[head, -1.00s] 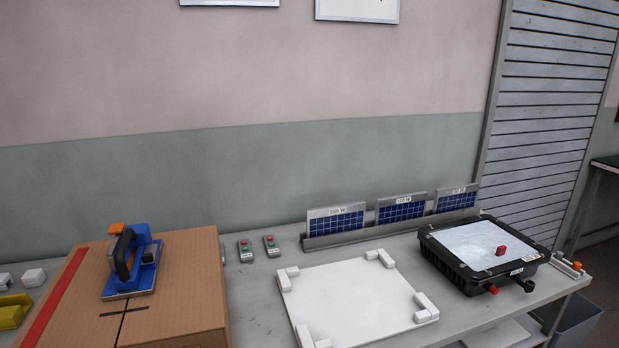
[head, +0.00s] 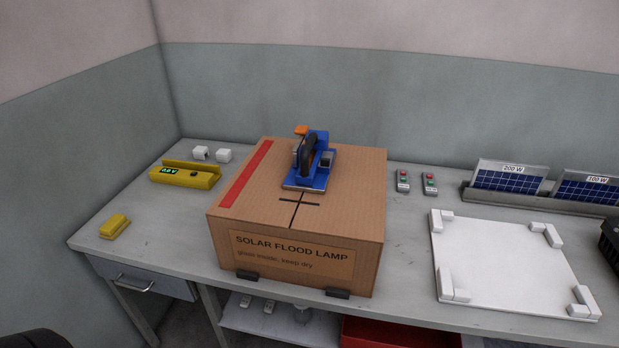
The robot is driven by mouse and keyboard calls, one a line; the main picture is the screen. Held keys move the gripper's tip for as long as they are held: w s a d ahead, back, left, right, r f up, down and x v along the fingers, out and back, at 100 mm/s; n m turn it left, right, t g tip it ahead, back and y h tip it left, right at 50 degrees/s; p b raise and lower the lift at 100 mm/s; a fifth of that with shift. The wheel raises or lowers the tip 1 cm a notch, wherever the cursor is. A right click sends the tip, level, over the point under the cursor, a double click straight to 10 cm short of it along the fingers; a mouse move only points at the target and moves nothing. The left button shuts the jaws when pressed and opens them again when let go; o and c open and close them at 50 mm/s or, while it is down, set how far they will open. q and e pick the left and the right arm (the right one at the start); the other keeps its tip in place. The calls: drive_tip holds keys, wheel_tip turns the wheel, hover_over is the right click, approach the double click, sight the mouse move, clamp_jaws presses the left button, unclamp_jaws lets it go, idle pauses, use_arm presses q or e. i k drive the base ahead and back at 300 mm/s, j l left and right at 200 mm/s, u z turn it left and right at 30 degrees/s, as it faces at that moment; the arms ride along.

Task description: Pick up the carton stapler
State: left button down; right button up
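The carton stapler (head: 318,172) is blue with a black handle, an orange part at its back and a metal base plate. It rests on top of the closed cardboard carton (head: 352,215), just behind a black cross mark. The carton is labelled "SOLAR FLOOD LAMP" and has a red strip along its left top edge. It stands on the grey workbench (head: 400,270). Neither of my grippers shows in the head view. Nothing touches the stapler except the carton under it.
A yellow meter (head: 185,178), two white blocks and a small yellow item (head: 114,227) lie left of the carton. Two small switch boxes (head: 403,181) lie to its right, then a white board (head: 505,265) with corner blocks and a rack of solar panels (head: 508,177). Walls close the back and left.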

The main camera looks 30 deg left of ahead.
sight(307, 177)
drive_tip(key=k+j, duration=0.1)
drive_tip(key=j, duration=0.3)
drive_tip(key=k+j, duration=0.15)
drive_tip(key=j, duration=0.3)
drive_tip(key=k+j, duration=0.1)
drive_tip(key=j, duration=0.3)
drive_tip(key=k+j+u, duration=0.1)
drive_tip(key=j, duration=0.35)
